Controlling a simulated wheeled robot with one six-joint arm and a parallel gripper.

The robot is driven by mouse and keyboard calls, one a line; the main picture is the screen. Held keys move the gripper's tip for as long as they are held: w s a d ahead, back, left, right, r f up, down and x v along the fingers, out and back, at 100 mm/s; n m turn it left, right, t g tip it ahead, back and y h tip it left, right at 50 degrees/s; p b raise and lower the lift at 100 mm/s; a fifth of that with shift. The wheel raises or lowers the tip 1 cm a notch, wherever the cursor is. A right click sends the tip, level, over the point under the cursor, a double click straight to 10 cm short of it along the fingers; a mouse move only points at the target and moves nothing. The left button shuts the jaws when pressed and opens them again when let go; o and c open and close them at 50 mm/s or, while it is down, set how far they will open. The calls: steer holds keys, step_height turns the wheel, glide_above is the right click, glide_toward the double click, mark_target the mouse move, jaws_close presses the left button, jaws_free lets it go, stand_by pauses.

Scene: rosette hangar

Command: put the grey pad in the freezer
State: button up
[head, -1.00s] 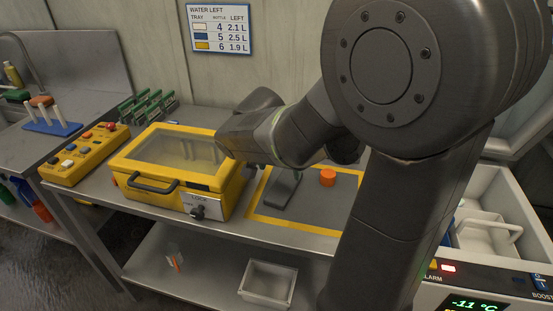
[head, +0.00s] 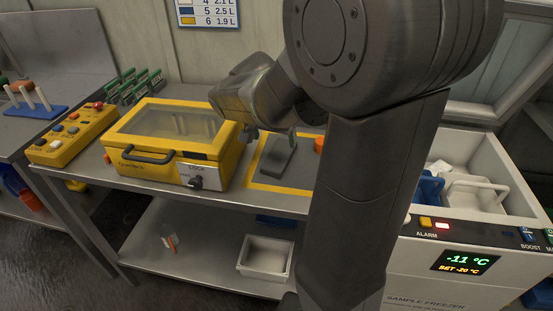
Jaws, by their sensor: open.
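The grey pad (head: 278,158) is a dark flat slab on the yellow-bordered mat (head: 249,168) on the bench, right of the yellow case. My gripper (head: 270,132) is at the far end of my arm, just above and behind the pad. It is open, but the arm partly hides its jaws. I cannot tell whether a finger touches the pad. The freezer (head: 408,247) stands at the right with its lid raised. A white-handled item (head: 478,192) and a blue item (head: 430,188) are inside. Its display reads -11 °C, set -20 °C.
The yellow case (head: 112,154) with a clear lid is shut, left of the mat. An orange cap-like object (head: 319,145) sits near the pad, partly behind my arm. A yellow button box (head: 70,137) is at the left. A white bin (head: 263,256) is on the lower shelf.

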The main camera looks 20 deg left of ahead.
mark_target(279, 156)
steer(key=x, duration=0.9)
steer(key=shift+s+d, duration=0.15)
steer(key=shift+s, duration=0.1)
steer(key=shift+c, duration=0.4)
steer(key=c, duration=1.1)
steer(key=shift+o, duration=0.2)
steer(key=shift+r, duration=0.1)
